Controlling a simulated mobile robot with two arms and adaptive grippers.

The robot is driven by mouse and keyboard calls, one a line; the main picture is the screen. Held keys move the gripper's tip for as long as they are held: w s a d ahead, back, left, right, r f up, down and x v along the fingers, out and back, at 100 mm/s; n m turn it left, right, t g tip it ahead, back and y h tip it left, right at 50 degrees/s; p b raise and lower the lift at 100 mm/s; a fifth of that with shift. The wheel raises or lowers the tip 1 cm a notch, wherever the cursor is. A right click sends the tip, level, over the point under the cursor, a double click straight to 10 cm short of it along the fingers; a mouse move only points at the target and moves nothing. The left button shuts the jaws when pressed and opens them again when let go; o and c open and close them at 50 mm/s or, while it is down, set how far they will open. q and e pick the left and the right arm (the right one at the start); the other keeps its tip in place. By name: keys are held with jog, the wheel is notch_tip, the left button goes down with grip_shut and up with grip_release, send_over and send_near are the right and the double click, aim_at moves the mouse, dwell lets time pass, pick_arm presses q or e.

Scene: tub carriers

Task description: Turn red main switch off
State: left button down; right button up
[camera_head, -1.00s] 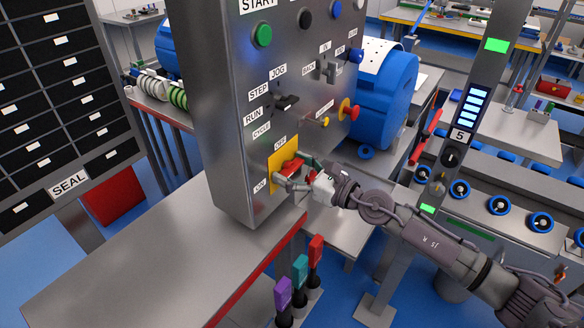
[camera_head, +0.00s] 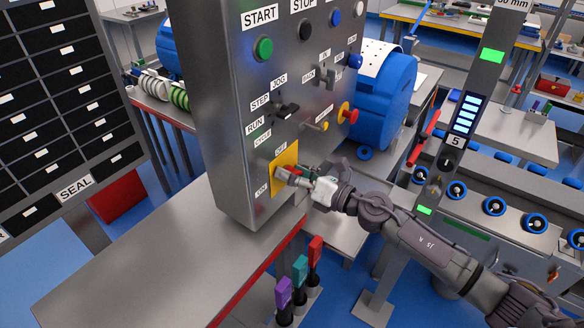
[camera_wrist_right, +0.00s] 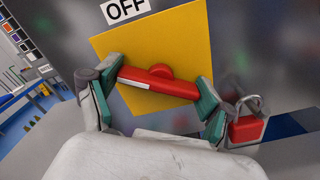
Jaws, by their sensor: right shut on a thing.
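The red main switch (camera_wrist_right: 158,82) is a bar handle with a round hub on a yellow plate (camera_wrist_right: 122,55), under an OFF label (camera_wrist_right: 125,8). In the right wrist view the bar lies across the plate, its right end slightly lower. My right gripper (camera_wrist_right: 158,90) has one green-padded finger at each end of the bar and is shut on it. In the head view my right gripper (camera_head: 287,176) is at the yellow plate (camera_head: 288,156) low on the grey panel and mostly hides the handle. My left gripper is not in view.
A red padlock (camera_wrist_right: 246,122) hangs just right of my fingers in the wrist view. The panel also carries a green button (camera_head: 264,49), a black selector (camera_head: 287,108) and a red emergency button (camera_head: 349,114). A grey table (camera_head: 165,245) stands in front.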

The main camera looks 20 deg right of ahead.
jog(key=m+p, duration=0.3)
jog(key=m, duration=0.3)
jog(key=shift+r, duration=0.15)
jog(key=shift+m+p, duration=1.05)
jog(key=shift+m, duration=1.55)
jog(key=shift+f, duration=0.2)
jog(key=o, duration=1)
jog(key=shift+o, duration=0.2)
jog(key=shift+s+d, duration=0.1)
jog(key=v, duration=1.1)
jog(key=shift+s+d, duration=0.3)
